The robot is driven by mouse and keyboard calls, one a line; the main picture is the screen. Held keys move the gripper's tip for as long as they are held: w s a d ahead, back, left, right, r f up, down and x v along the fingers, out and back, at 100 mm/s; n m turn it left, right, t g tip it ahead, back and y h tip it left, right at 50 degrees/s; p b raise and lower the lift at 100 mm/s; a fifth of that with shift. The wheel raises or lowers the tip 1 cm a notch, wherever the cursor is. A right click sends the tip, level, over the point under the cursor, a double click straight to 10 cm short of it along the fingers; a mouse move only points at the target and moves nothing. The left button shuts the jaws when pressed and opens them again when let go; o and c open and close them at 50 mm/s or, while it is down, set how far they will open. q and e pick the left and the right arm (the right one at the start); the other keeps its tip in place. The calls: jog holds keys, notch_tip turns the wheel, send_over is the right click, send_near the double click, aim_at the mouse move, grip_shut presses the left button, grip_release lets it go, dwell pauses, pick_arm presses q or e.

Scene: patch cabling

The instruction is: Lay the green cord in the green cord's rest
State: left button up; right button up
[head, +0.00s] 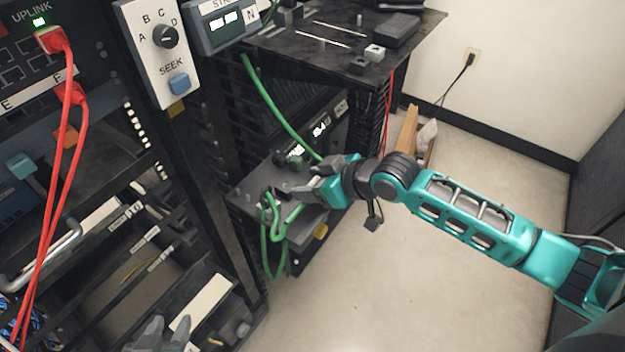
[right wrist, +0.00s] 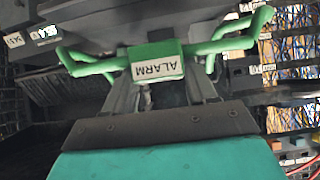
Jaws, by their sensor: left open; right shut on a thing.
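The green cord (head: 283,119) comes down from beneath the display box at the top to the dark shelf at the rack's lower middle. It loops and hangs below the shelf edge. My right gripper (head: 292,192) is at this shelf, shut on the cord. In the right wrist view a green block marked ALARM (right wrist: 157,67) sits between the fingers, with the cord (right wrist: 85,66) running out on both sides. I cannot make out the green cord's rest for certain. My left gripper (head: 168,331) is open at the bottom edge, partly cut off, away from the cord.
Red cords (head: 62,150) hang down the left rack from the UPLINK panel. A white SEEK panel (head: 155,62) with knob and blue button stands at the upper left. A dark shelf top (head: 345,50) holds small parts. The floor (head: 420,270) on the right is clear below my right arm.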

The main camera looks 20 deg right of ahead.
jog(key=shift+f, duration=0.25)
jog(key=shift+f+b, duration=0.85)
jog(key=shift+f, duration=0.6)
jog(key=o, duration=1.5)
jog(key=shift+c, duration=0.2)
